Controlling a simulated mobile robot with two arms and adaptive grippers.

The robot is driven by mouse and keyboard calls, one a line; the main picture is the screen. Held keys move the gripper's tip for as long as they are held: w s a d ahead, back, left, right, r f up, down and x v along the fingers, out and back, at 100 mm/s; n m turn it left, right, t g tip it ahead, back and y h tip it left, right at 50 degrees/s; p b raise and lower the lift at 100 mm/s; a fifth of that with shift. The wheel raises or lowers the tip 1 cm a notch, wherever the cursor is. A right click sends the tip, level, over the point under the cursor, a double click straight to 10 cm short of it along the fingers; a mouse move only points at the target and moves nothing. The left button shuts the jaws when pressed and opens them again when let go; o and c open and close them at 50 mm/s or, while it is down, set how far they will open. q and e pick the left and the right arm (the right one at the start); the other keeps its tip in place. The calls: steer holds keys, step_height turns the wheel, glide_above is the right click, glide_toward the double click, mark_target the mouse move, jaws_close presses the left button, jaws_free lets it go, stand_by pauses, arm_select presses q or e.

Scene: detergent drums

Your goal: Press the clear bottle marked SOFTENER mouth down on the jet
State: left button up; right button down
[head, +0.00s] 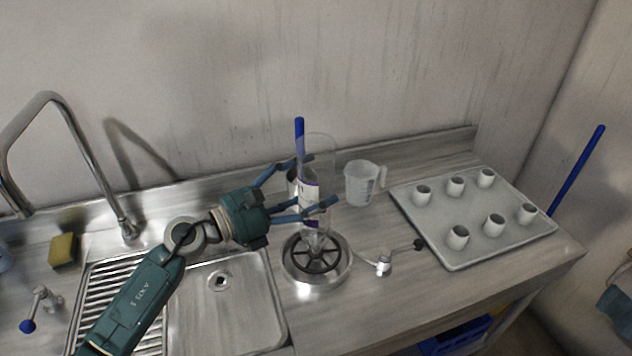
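The clear bottle (318,152) is upside down and close to upright, with a white and purple label whose wording I cannot read. Its narrow neck points down at the middle of the round metal rinser with the jet (290,262). The mouth is at or just above the dark spokes; I cannot tell whether it touches the jet. My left gripper (322,181) comes from the left with fingers on both sides of the bottle's body and appears shut on it. My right gripper is not in view.
A sink (240,312) with a drainer lies left, with a tall tap (78,130) and a sponge (63,249). A measuring jug (359,186) stands behind right of the rinser. A lever (383,264) sits right of it. A tray (441,237) holds several white cups.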

arm_select(q)
steer(key=shift+r+p, duration=1.5)
steer(key=shift+r, duration=0.6)
step_height(320, 180, up, 5)
steer(key=p, duration=0.4)
